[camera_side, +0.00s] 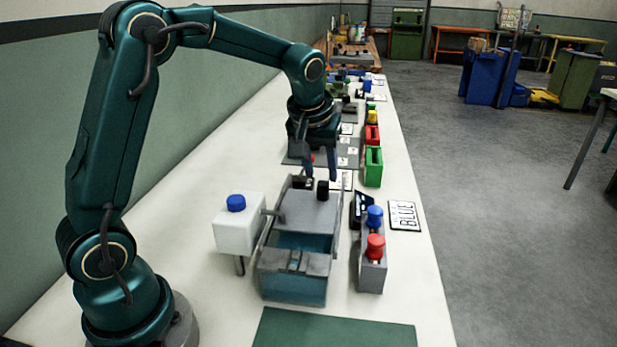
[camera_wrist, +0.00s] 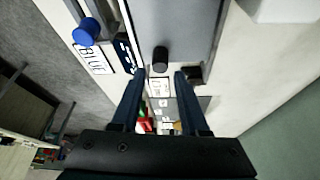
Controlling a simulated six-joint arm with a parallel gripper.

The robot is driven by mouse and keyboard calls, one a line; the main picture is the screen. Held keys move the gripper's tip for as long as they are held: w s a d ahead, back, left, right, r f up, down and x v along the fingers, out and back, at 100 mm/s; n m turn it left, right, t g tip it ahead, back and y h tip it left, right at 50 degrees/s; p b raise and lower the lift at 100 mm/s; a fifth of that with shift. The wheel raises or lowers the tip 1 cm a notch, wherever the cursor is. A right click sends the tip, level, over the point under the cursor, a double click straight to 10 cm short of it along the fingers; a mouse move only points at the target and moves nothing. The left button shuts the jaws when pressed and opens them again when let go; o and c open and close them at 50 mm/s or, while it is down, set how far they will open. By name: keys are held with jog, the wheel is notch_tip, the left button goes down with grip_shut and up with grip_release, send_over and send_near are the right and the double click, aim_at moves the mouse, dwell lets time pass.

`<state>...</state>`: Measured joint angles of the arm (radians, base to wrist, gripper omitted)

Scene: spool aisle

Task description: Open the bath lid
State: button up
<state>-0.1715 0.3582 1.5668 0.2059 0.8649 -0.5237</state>
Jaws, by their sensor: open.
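The bath (camera_side: 292,287) is a grey-rimmed tank with teal liquid showing at its near end. Its flat grey lid (camera_side: 305,212) covers the far part and carries a black knob (camera_side: 322,190) near its far edge. In the wrist view, the lid (camera_wrist: 178,22) is at the top and the knob (camera_wrist: 160,60) stands just beyond my fingertips. My gripper (camera_side: 320,168) is open and empty, pointing down near the knob at the bath's far end. In the wrist view, my gripper (camera_wrist: 160,76) has its fingers on either side of the knob's line, with a visible gap between them.
A white box with a blue cap (camera_side: 237,222) stands left of the bath. A grey rack (camera_side: 370,277) with blue and red knobs stands to the right, near a BLUE card (camera_side: 404,216). Green and red blocks (camera_side: 373,166) lie beyond. A green mat (camera_side: 335,332) is at the front.

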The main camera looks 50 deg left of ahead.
aim_at(323, 183)
jog(key=shift+x, duration=2.5)
jog(key=shift+c, duration=0.2)
grip_shut()
